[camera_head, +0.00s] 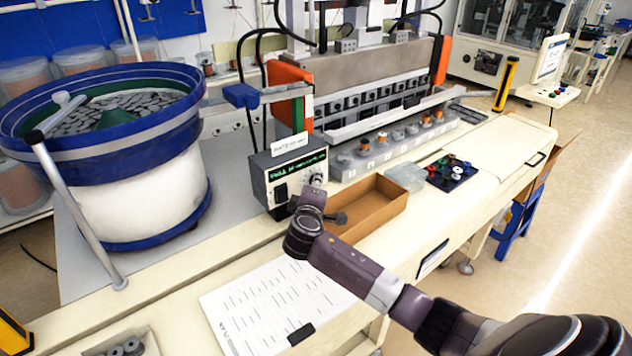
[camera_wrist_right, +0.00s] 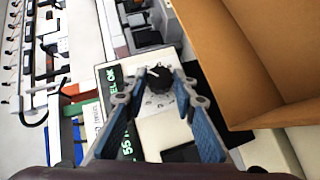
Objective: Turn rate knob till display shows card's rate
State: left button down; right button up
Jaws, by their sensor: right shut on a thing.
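The feeder controller (camera_head: 266,187) is a dark and cream box beside the bowl feeder, with a lit green display (camera_head: 297,168). Its text is too small to read in the head view; in the wrist view the display (camera_wrist_right: 126,142) is sideways and partly covered by a finger. A white card (camera_head: 290,143) stands on top, its print unreadable. The black round rate knob (camera_wrist_right: 158,78) is on the light panel. My right gripper (camera_wrist_right: 156,88) is shut on the knob, blue-padded fingers on either side. In the head view my wrist hides much of the panel front. My left gripper is not in view.
An open cardboard box (camera_head: 372,208) lies close beside the controller, right by my right wrist. A printed sheet (camera_head: 262,308) lies on the bench in front. The blue bowl feeder (camera_head: 105,140) stands left. A dark tray (camera_head: 462,184) of small coloured parts lies farther right.

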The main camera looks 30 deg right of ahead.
jog(key=o, duration=0.9)
jog(key=shift+a, duration=0.1)
jog(key=v, duration=1.2)
jog(key=shift+f, duration=0.15)
